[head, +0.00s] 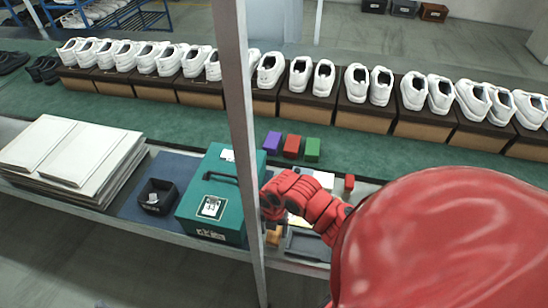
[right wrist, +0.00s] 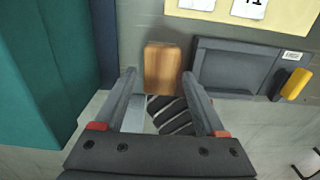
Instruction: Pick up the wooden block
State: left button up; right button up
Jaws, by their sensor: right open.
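The wooden block (right wrist: 163,68) stands on the grey work surface in the right wrist view, just beyond and between the fingertips of my right gripper (right wrist: 165,85). The fingers are apart, with nothing held between them. In the head view, part of the block (head: 273,238) shows below my right gripper (head: 272,215), beside the green case; the metal post and my arm hide some of this area. My left gripper is not in view.
A green case (head: 214,192) stands left of the block and also fills the left of the right wrist view. A grey tray (right wrist: 235,69) with a yellow handle lies to the right. A metal post (head: 240,120) stands in front. Purple, red and green blocks (head: 292,146) sit behind.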

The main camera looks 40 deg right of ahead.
jog(key=shift+d+f+p, duration=0.1)
jog(key=shift+f+p, duration=0.35)
jog(key=shift+f, duration=1.4)
grip_shut()
